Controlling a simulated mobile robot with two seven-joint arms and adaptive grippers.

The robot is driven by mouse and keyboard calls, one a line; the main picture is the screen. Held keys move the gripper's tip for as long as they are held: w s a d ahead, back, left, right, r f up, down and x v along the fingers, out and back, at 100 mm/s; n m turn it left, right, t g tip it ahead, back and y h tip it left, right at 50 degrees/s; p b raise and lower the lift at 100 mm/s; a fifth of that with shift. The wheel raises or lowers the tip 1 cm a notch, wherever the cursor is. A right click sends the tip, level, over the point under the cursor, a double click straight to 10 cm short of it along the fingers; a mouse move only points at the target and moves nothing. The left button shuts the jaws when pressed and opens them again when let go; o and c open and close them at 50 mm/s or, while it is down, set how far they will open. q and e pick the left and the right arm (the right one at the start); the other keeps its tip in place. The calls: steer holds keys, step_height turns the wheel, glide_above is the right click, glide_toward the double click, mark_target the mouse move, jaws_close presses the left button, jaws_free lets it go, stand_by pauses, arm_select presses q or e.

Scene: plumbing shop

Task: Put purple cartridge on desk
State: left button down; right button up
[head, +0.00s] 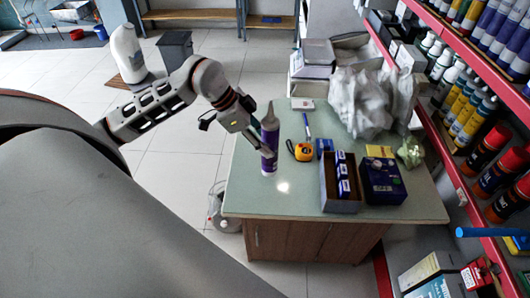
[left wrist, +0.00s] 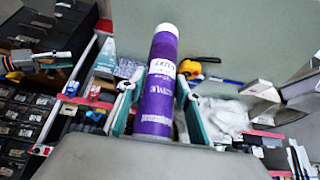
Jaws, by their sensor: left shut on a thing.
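The purple cartridge (head: 270,143) stands upright at the left part of the desk (head: 245,190), with its pale nozzle pointing up. Its base appears at the desk top; I cannot tell for sure whether it touches. My left gripper (head: 262,146) reaches in from the left and is shut on the cartridge. In the left wrist view the cartridge (left wrist: 160,85) sits between the two teal-edged fingers of the left gripper (left wrist: 158,105), with its white label showing. My right gripper is not in view.
On the desk are a yellow tape measure (head: 303,151), a blue marker (head: 307,126), an open box (head: 340,185), a dark blue box (head: 382,182) and a crumpled plastic bag (head: 365,100). Shelves of bottles (head: 470,100) stand at the right. The desk's front left is clear.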

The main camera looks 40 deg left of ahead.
arm_select(q)
steer(key=shift+f, duration=2.2)
steer(key=c, duration=1.4)
jaws_free()
steer(key=shift+c, duration=0.2)
steer(key=v, duration=1.2)
steer(key=shift+b, duration=0.45)
